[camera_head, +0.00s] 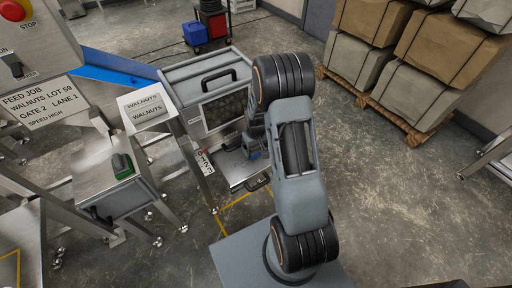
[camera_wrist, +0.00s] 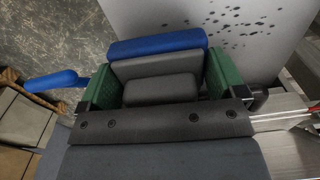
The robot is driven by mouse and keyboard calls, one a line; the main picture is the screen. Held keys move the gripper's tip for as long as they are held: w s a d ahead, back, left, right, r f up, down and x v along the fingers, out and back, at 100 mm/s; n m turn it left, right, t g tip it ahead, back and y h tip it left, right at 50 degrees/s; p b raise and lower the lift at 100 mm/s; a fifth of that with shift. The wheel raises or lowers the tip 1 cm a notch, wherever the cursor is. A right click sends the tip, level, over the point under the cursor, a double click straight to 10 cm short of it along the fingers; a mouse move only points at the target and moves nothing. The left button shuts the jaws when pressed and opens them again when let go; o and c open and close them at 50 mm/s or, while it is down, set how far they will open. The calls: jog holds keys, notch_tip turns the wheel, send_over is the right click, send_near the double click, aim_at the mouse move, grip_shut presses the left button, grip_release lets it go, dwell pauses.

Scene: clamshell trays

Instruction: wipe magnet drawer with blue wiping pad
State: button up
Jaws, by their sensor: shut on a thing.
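My gripper (camera_wrist: 160,88) has green fingers, shut on the grey block of the blue wiping pad (camera_wrist: 158,44) in the wrist view. The pad's blue edge lies beyond the fingertips. The magnet drawer (camera_wrist: 225,12) is a pale flat surface with many dark specks, just beyond and to the right of the pad. In the head view the drawer (camera_head: 236,174) stands pulled out below the grey cabinet. My gripper (camera_head: 251,151) is over its right part, partly hidden by my arm. I cannot tell whether the pad touches the drawer.
The cabinet (camera_head: 180,72) with a black handle and a window stands behind the drawer. A rounded blue piece (camera_wrist: 52,82) is left of my gripper. A steel stand (camera_head: 100,165) is at left. Wrapped loads on pallets (camera_head: 412,112) stand at right, with clear floor before them.

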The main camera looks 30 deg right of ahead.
aim_at(231, 168)
jog(key=shift+f+b, duration=0.8)
jog(key=shift+f, duration=0.2)
dwell(0.3)
jog(key=shift+a, duration=0.1)
jog(key=shift+s+a+r, duration=0.1)
jog(key=shift+a, duration=0.8)
jog(key=shift+s+a+r, duration=0.1)
jog(key=shift+a, duration=0.8)
jog(key=shift+s+a+f, duration=0.15)
jog(key=shift+a, duration=0.95)
jog(key=shift+s+a+f, duration=0.1)
jog(key=shift+a, duration=0.95)
jog(key=shift+s+a+r, duration=0.1)
jog(key=shift+s+a, duration=0.1)
jog(key=shift+a, duration=1.7)
